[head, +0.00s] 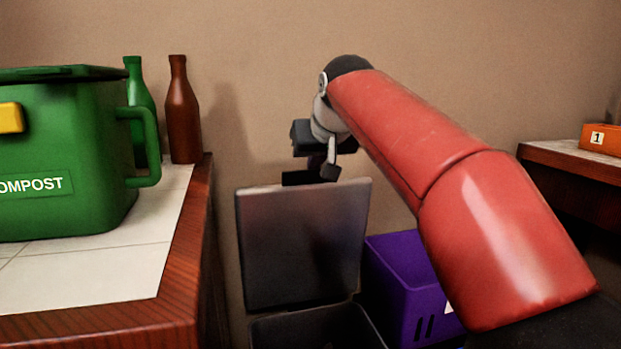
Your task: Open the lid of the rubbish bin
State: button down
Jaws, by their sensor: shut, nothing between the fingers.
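The rubbish bin (318,335) stands on the floor in the gap between the counters, and only its upper part shows. Its dark grey lid (303,245) is raised and stands nearly upright at the back of the opening. My gripper (308,178) is at the top edge of the lid, in front of the wall. It is shut with nothing held. Whether the fingers touch the lid or are just behind its edge I cannot tell. The lower part of the bin is out of frame.
A purple crate (400,262) stands right of the bin, partly behind my arm. On the left counter (100,270) are a green compost bin (60,150), a green bottle (141,105) and a brown bottle (181,115). An orange box (603,138) sits on the right counter (570,154).

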jog(key=shift+s+d+f+t+b, duration=0.15)
jog(key=shift+s+f+b, duration=0.1)
jog(key=shift+s+b, duration=0.3)
jog(key=shift+s+d+f+t+b, duration=0.15)
jog(key=shift+s+f+b, duration=0.1)
jog(key=shift+s+b, duration=0.25)
jog(key=shift+s+r+b, duration=0.15)
jog(key=shift+s+b, duration=0.2)
jog(key=shift+s, duration=0.05)
jog(key=shift+r, duration=0.1)
